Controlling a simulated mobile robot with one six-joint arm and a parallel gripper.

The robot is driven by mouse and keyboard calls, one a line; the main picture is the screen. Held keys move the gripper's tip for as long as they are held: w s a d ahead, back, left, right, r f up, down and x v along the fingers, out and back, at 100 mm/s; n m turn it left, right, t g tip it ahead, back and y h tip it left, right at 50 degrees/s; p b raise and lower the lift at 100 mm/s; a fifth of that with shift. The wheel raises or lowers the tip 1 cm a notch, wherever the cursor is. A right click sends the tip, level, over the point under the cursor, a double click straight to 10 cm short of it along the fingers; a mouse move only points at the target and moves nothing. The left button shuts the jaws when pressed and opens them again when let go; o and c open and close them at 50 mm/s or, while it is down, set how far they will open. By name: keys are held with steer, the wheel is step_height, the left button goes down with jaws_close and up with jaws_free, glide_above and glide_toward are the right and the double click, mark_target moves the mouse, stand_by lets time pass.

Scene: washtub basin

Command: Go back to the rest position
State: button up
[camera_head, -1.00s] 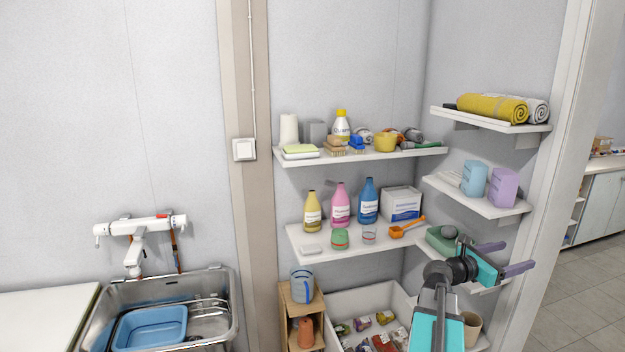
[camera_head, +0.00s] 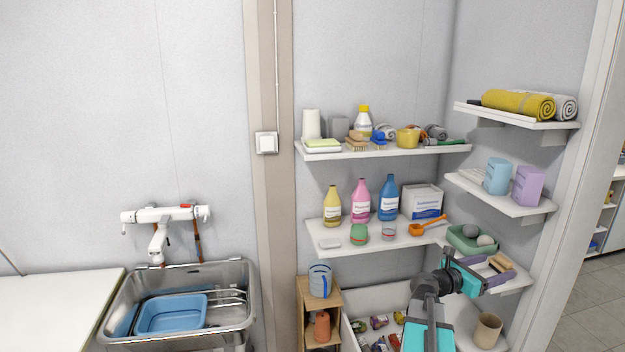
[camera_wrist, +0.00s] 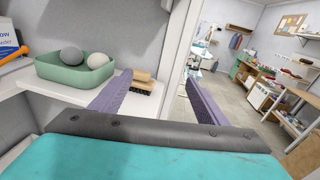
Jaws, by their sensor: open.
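My gripper (camera_head: 500,276) is at the lower right in the head view, in front of the lowest right shelf. Its two purple fingers are spread apart with nothing between them. In the wrist view my gripper (camera_wrist: 160,102) is open too, its left finger overlapping a wooden brush (camera_wrist: 143,82) on the shelf; I cannot tell whether they touch. A green tray (camera_wrist: 75,72) with two round grey stones lies to the left of the fingers.
Shelves (camera_head: 395,149) with bottles, brushes and towels fill the corner. A white bin (camera_head: 378,300) of small packs stands below my arm. A metal sink (camera_head: 235,305) holding a blue basin (camera_head: 172,314) is at the left. Open floor (camera_wrist: 238,105) shows beyond the right finger.

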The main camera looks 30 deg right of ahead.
steer(key=w+a+f+n+t+y+b, duration=0.15)
steer(key=w+a+f, duration=0.25)
steer(key=a+f, duration=0.55)
steer(key=w+a+f+n+t+y+b, duration=0.15)
steer(key=w+a+f, duration=0.4)
steer(key=f, duration=0.65)
steer(key=w+a+f+t+y+b, duration=0.15)
steer(key=w+a+f, duration=0.25)
steer(key=a+f, duration=0.55)
steer(key=s+a+f+m+g+y+b, duration=0.1)
steer(key=s+a+f+y, duration=0.15)
steer(key=a+f, duration=0.65)
steer(key=s+a+f+m+g+y+b, duration=0.1)
steer(key=s+a+f+m+y, duration=0.15)
steer(key=a+f, duration=0.55)
steer(key=s+a+f+m+g+y+b, duration=0.1)
steer(key=s+a+f+m+g+y, duration=0.2)
steer(key=s+a+f+m, duration=0.4)
steer(key=s+a+f+m+g+y, duration=0.3)
steer(key=s+a+f+m+y, duration=0.2)
steer(key=s+a, duration=1)
steer(key=shift+a+f+m+b, duration=0.35)
steer(key=shift+a+f+m, duration=0.2)
steer(key=shift+f+m, duration=1.5)
steer(key=shift+r+m+g, duration=0.25)
steer(key=shift+r+m, duration=0.05)
